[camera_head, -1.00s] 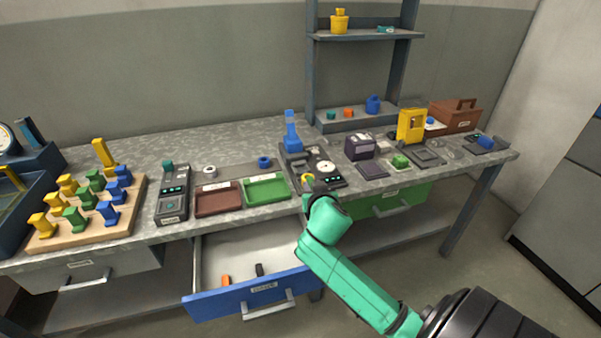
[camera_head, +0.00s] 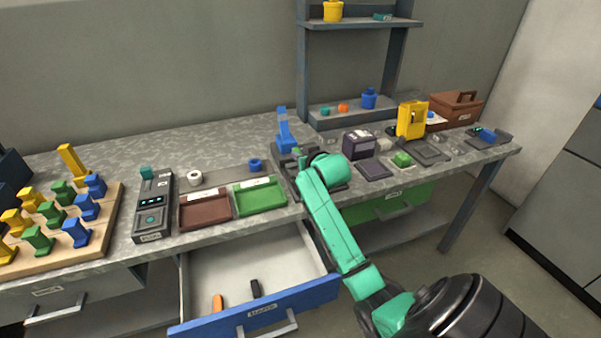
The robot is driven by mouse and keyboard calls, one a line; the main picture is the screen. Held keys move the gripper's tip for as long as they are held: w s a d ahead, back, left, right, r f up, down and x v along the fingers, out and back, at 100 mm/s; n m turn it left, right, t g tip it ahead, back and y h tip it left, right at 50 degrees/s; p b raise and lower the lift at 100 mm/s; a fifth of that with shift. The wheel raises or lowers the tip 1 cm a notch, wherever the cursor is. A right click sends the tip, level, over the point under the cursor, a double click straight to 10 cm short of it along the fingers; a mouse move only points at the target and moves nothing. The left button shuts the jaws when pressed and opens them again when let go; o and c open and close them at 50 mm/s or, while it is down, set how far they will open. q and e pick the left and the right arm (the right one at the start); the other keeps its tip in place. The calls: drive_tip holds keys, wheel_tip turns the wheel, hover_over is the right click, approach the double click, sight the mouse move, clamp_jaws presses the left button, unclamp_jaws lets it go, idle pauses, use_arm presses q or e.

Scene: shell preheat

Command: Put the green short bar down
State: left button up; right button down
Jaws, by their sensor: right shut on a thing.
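My right arm comes in from the lower right. Its right gripper (camera_head: 303,172) is over the front of the bench, at the dark device with the blue lever (camera_head: 285,135). My own wrist hides most of the fingers and what they are shut on, so the held green short bar cannot be made out. Several green pieces (camera_head: 38,239) stand among yellow and blue ones on the wooden board (camera_head: 105,225) at the left. My left gripper is not in view.
A brown tray (camera_head: 205,222) and a green tray (camera_head: 260,207) lie left of my wrist. The blue-fronted drawer (camera_head: 222,326) stands open below, with an orange and a black piece inside. A green block (camera_head: 402,159) and a yellow device (camera_head: 412,120) are to the right.

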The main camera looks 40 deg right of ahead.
wheel_tip(320, 180, down, 6)
drive_tip(key=shift+s+r, duration=0.1)
drive_tip(key=shift+s+a+f, duration=0.1)
drive_tip(key=shift+a+f, duration=0.05)
drive_tip(key=shift+f, duration=0.05)
drive_tip(key=c, duration=0.9)
unclamp_jaws()
drive_tip(key=shift+f, duration=0.1)
drive_tip(key=shift+o, duration=1)
drive_tip(key=shift+w, duration=0.2)
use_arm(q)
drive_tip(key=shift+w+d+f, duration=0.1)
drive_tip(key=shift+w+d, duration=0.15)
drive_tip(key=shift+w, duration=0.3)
use_arm(e)
drive_tip(key=shift+s+r, duration=0.25)
drive_tip(key=shift+s, duration=0.15)
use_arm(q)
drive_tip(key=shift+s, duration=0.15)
use_arm(e)
drive_tip(key=v, duration=1.1)
